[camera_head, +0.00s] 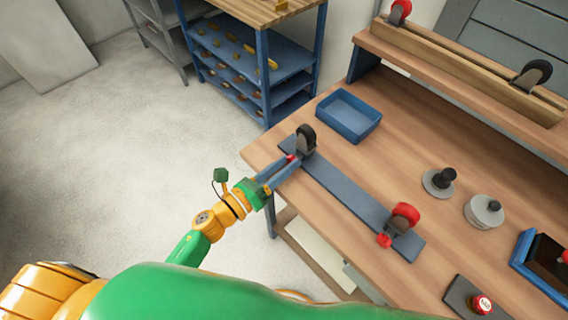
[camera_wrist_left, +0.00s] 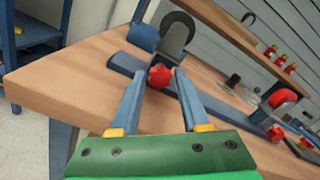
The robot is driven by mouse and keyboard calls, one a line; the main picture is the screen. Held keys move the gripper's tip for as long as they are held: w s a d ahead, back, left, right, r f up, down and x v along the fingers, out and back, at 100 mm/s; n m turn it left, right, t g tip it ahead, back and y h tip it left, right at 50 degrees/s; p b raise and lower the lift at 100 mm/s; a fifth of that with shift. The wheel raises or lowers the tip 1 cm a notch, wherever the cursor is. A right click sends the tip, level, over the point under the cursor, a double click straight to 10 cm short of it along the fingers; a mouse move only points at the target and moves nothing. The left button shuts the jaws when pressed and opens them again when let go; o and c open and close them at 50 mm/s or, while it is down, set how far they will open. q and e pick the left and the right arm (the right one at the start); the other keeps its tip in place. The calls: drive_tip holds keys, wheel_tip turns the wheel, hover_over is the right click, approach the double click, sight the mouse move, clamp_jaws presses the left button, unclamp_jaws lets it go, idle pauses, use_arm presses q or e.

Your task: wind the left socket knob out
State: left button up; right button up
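A dark grey bar (camera_head: 345,190) lies on the wooden bench with a socket at each end. The left socket holds a dark wheel (camera_head: 306,138) and has a small red knob (camera_wrist_left: 160,76) facing me. My left gripper (camera_head: 286,168) reaches in from the left at this knob. In the left wrist view its two blue-grey fingers stand apart, one on each side of the knob, seemingly with a slight gap. In the head view the fingers partly hide the knob. The right socket has a red wheel (camera_head: 405,214) and a red knob (camera_head: 384,240). My right gripper is not in view.
A blue tray (camera_head: 348,116) stands behind the left socket. A wooden rail (camera_head: 460,72) runs along the back. A blue shelf rack (camera_head: 262,70) stands beyond.

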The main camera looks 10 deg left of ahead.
use_arm(q)
drive_tip(key=shift+o, duration=1)
drive_tip(key=b+v, duration=0.1)
drive_tip(key=v, duration=0.6)
